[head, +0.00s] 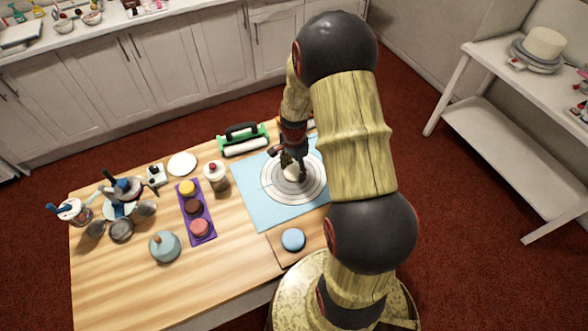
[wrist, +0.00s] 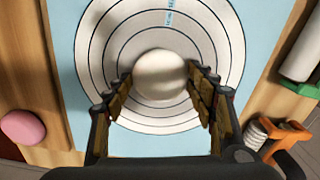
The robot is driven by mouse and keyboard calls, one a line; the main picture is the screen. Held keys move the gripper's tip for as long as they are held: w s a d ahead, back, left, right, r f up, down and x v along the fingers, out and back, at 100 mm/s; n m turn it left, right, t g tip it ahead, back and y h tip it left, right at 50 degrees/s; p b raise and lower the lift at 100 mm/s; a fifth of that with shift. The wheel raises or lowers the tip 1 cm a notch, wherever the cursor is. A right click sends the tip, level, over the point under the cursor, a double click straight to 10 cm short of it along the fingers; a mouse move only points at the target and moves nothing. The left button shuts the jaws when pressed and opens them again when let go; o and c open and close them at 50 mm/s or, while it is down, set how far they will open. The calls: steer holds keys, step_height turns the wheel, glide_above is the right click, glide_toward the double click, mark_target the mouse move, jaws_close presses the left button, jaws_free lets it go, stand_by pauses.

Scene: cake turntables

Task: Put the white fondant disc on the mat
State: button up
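The white fondant disc (wrist: 160,74) is a round, pale piece between my fingertips in the wrist view. It also shows as a small white patch in the head view (head: 291,173). My gripper (wrist: 160,78) points down with its fingertips against both sides of the disc and looks shut on it. The mat (head: 254,200) is light blue with a white print of concentric rings, and it also shows in the wrist view (wrist: 66,28). The disc is over the rings, off their centre. I cannot tell whether its underside touches the mat.
A blue disc (head: 293,239) lies beside the mat's front edge; a pink disc (wrist: 22,126) lies left in the wrist view. A green-ended roller (head: 243,140) lies behind the mat.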

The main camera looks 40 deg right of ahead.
mark_target(294, 174)
steer(key=o, duration=0.4)
steer(key=shift+r, duration=0.1)
step_height(294, 174, up, 12)
steer(key=p, duration=0.3)
steer(key=shift+o, duration=1.4)
steer(key=o, duration=0.4)
steer(key=shift+c, duration=0.2)
steer(key=shift+o, duration=0.3)
